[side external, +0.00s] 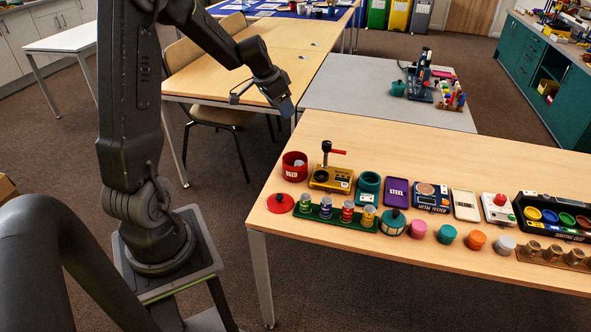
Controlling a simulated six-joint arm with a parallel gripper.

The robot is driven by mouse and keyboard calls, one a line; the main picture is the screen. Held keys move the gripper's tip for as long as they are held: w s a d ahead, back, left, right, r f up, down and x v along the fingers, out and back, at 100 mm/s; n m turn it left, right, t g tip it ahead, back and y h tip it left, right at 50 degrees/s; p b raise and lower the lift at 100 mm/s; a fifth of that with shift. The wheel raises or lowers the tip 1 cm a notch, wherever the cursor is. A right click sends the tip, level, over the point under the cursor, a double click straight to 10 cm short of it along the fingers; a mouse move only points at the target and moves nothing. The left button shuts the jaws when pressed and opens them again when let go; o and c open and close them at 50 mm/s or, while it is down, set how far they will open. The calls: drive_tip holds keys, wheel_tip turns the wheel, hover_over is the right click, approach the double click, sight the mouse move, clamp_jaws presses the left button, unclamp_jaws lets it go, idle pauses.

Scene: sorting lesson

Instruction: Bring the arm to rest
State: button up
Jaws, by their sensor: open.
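My gripper (285,104) hangs at the end of my bent arm, pointing down. It is small in this view, and its jaws are open. It appears over the gap between the wooden tables and the near work table (360,265), left of the row of objects. No object shows in it. Nothing on the table appears to touch it.
The near table holds a red bin (294,166), a yellow press (331,178), a green rack of jars (335,213), a purple tray (396,193), several coloured pucks and a black sorting tray (550,217). A grey table (340,88) stands behind.

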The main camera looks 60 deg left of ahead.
drive_tip(key=shift+r, duration=0.15)
drive_tip(key=s+d+r, duration=0.2)
drive_tip(key=d+r, duration=0.2)
drive_tip(key=d, duration=0.4)
drive_tip(key=s+d+r, duration=0.2)
drive_tip(key=d+r, duration=0.2)
drive_tip(key=d, duration=0.4)
drive_tip(key=s+d+r+t, duration=0.1)
drive_tip(key=s+d+r, duration=0.1)
drive_tip(key=s+d, duration=1)
drive_tip(key=shift+s+r, duration=0.25)
drive_tip(key=shift+s, duration=0.65)
